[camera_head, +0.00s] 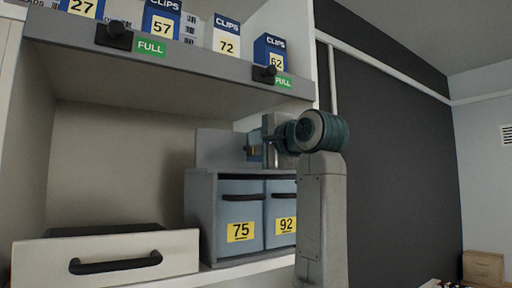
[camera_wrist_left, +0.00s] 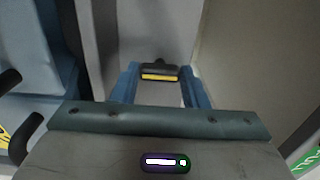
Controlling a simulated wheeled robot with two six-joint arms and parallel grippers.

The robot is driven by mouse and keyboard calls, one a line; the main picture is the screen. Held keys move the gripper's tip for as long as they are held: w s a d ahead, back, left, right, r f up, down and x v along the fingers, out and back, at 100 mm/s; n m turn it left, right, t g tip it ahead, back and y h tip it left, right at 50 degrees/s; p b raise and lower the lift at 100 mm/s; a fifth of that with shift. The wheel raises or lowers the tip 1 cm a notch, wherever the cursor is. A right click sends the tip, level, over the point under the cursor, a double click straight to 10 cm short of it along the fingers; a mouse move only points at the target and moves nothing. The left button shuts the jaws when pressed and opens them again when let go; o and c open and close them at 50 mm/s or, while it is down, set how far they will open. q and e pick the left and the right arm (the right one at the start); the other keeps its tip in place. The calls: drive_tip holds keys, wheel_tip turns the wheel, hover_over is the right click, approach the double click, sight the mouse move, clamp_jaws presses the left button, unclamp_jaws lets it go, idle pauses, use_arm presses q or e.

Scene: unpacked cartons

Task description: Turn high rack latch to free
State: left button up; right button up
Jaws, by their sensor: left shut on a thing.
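A black piece with a yellow strip (camera_wrist_left: 158,74) sits between the blue fingertips of my left gripper in the left wrist view. I take it for the rack latch. My left gripper (camera_wrist_left: 160,84) is shut on it. In the head view the left gripper (camera_head: 258,150) points left, just above the grey drawer rack (camera_head: 201,214), in front of its upright back panel (camera_head: 217,146). My wrist hides part of it there, so the latch's exact turn cannot be told. My right gripper is not in view.
The rack holds blue drawers labelled 75 (camera_head: 241,210) and 92 (camera_head: 281,210). A shelf (camera_head: 190,75) above carries several clip boxes and has black knobs beside green FULL labels. A white drawer (camera_head: 105,255) with a black handle is at lower left.

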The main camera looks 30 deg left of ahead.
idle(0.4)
use_arm(q)
drive_tip(key=o, duration=1)
drive_tip(key=shift+s+d+f+b, duration=0.15)
drive_tip(key=shift+d+b, duration=0.25)
drive_tip(key=shift+d, duration=0.05)
drive_tip(key=b+v, duration=0.4)
drive_tip(key=v, duration=0.5)
drive_tip(key=shift+s+d, duration=0.25)
drive_tip(key=shift+d, duration=0.1)
